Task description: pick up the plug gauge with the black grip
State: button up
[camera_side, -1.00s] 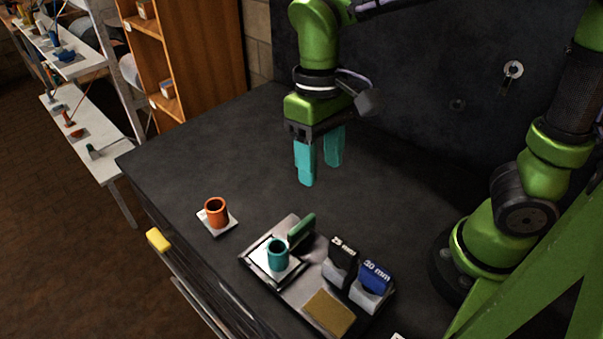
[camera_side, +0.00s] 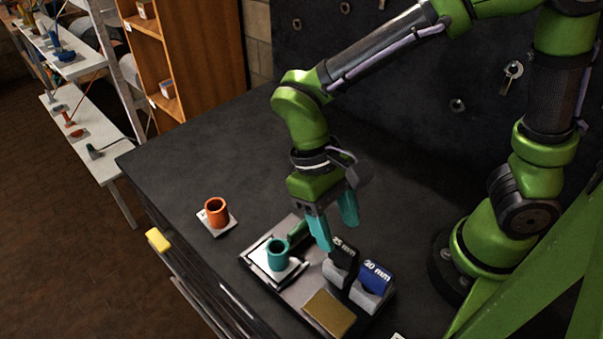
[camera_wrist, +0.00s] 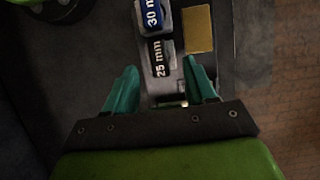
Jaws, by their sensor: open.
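The plug gauge with the black grip (camera_side: 344,253), marked 25 mm, stands in a grey holder on the tray. In the wrist view its black grip (camera_wrist: 159,59) shows between and ahead of my fingers. Beside it stands the plug gauge with the blue grip (camera_side: 375,277), marked 30 mm, which the wrist view also shows (camera_wrist: 153,15). My gripper (camera_side: 333,234) is open and empty, with teal fingers. In the side view one fingertip is just left of and above the black grip; I cannot tell whether it touches.
The tray (camera_side: 296,292) also bears a teal ring (camera_side: 278,254) on a white plate, a green piece (camera_side: 298,233) and a tan pad (camera_side: 329,313). An orange ring (camera_side: 216,211) stands on a white tile to the left. The back left of the bench (camera_side: 215,150) is clear.

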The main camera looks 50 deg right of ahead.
aim_at(343, 246)
jog(key=x, duration=0.5)
jog(key=shift+d+f, duration=0.1)
jog(key=shift+f, duration=0.2)
jog(key=shift+c, duration=0.3)
grip_shut()
